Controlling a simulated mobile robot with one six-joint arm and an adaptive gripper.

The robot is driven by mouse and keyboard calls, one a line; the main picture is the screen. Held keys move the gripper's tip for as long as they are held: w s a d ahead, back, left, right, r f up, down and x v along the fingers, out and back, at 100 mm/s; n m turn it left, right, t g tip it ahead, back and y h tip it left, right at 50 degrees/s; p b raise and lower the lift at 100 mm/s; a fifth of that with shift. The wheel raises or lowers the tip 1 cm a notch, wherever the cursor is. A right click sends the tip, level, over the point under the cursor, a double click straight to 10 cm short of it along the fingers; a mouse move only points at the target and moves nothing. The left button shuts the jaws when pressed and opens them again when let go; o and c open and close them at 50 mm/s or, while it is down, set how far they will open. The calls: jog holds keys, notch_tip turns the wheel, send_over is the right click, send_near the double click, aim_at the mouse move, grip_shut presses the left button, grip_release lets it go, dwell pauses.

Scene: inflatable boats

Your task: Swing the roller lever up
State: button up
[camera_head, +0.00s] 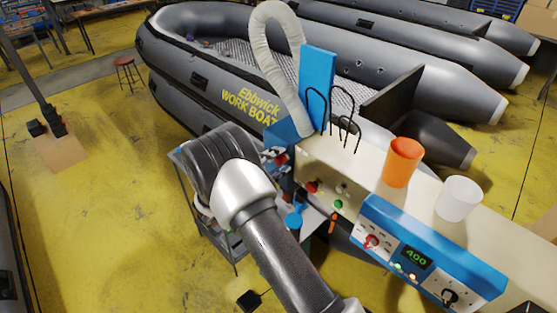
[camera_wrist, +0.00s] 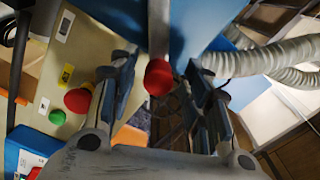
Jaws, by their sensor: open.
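The roller lever (camera_wrist: 158,35) shows in the wrist view as a grey bar with a red ball knob (camera_wrist: 158,78) at its lower end. My gripper (camera_wrist: 160,66) is open, with one finger on each side of the knob. A gap shows between the knob and each finger, so the gripper looks apart from it. In the head view my arm covers most of the gripper, and a small red part (camera_head: 281,160) beside it may be the knob. The lever's pivot is not clear in either view.
The cream machine (camera_head: 318,158) has a red button (camera_head: 311,187) and a green button (camera_head: 338,204) near my arm. A blue control box (camera_head: 425,257), an orange cup (camera_head: 402,162) and a white cup (camera_head: 459,198) are to the right. A pale hose (camera_head: 272,60) rises behind.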

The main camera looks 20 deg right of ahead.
jog(key=v, duration=1.1)
jog(key=shift+a, duration=0.1)
jog(key=s+d+m+g+y+b, duration=0.35)
jog(key=s+m+b, duration=0.4)
jog(key=m, duration=0.35)
jog(key=s+d+m+g+y+b, duration=0.35)
jog(key=s+m+b, duration=0.25)
jog(key=s+m, duration=0.35)
jog(key=s+a+f+m+t+y+b, duration=0.2)
jog(key=s+a+f+m+y+b, duration=0.3)
jog(key=m, duration=0.7)
jog(key=s+a+f+m+t+y+b, duration=0.3)
jog(key=s+a+f+m+y+b, duration=0.2)
jog(key=s+m+b, duration=0.5)
jog(key=shift+a+f+m+t+b, duration=0.3)
jog(key=shift+f+m, duration=0.4)
jog(key=shift+m, duration=0.35)
